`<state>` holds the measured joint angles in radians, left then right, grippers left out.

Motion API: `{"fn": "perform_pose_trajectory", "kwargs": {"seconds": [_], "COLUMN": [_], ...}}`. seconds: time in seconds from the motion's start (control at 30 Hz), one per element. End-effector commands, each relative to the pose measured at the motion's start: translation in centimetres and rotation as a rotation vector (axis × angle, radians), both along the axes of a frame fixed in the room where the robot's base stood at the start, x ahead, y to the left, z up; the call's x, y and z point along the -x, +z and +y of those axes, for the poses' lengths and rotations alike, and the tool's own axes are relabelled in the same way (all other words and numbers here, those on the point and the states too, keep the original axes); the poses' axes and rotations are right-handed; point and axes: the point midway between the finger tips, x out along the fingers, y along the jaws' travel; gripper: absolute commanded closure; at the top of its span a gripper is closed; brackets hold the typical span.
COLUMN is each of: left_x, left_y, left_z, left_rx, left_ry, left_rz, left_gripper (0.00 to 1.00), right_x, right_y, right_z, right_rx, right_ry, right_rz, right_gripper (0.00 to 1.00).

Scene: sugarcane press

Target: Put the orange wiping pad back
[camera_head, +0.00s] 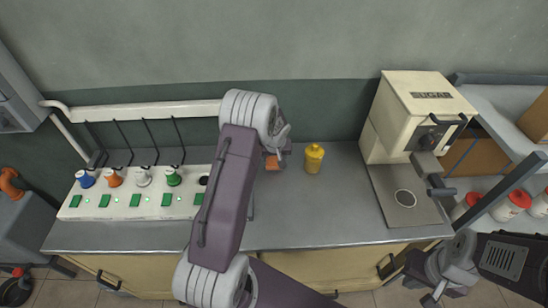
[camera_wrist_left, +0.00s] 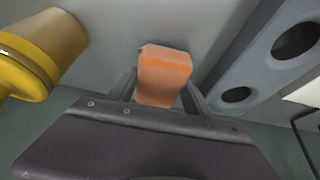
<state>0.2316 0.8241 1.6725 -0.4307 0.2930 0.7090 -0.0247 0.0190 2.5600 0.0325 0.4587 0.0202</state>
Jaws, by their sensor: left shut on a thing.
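The orange wiping pad (camera_head: 271,162) is a small block, held at my left gripper (camera_head: 276,153) in front of the counter's back wall. In the left wrist view the pad (camera_wrist_left: 165,75) sits between the two fingers of my left gripper (camera_wrist_left: 160,88), which is shut on it. My left arm hides part of the counter below the gripper. My right gripper (camera_head: 428,290) is at the lower right, in front of the counter's front edge; its finger gap is not clear.
A yellow container (camera_head: 314,158) stands just right of the pad, also seen in the left wrist view (camera_wrist_left: 45,55). A grey holder with round holes (camera_wrist_left: 272,62) is beside the pad.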

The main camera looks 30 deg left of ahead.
Motion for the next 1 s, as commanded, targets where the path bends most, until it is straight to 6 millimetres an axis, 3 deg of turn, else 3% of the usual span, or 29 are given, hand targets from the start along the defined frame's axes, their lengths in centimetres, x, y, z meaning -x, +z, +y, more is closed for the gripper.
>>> {"fn": "perform_pose_trajectory", "kwargs": {"seconds": [0.2,0.23,0.3,0.57,0.7,1.0], "left_x": [0.0,0.0,0.0,0.0,0.1,2.3], "left_y": [-0.6,-0.4,-0.4,-0.3,0.6,6.9], "left_z": [0.0,0.0,0.0,0.0,-0.1,-1.5], "left_rx": [0.0,0.0,0.0,0.0,-0.001,-0.001], "left_ry": [0.001,0.001,0.0,0.0,0.0,-0.001], "left_rz": [0.0,0.0,0.0,0.0,-0.001,-0.005], "left_gripper": [0.79,0.33,0.2,0.2,0.2,0.2], "right_x": [0.0,0.0,0.0,0.0,0.0,0.0], "right_y": [-0.7,-0.5,-0.5,-0.5,0.2,0.1], "right_z": [0.0,0.0,0.0,0.0,0.0,0.0], "right_rx": [0.0,0.0,0.0,0.0,0.0,0.0], "right_ry": [0.0,0.0,0.0,0.0,0.0,0.0], "right_rz": [0.0,0.0,0.0,0.0,0.0,0.0], "right_gripper": [1.0,1.0,1.0,1.0,1.0,1.0]}}
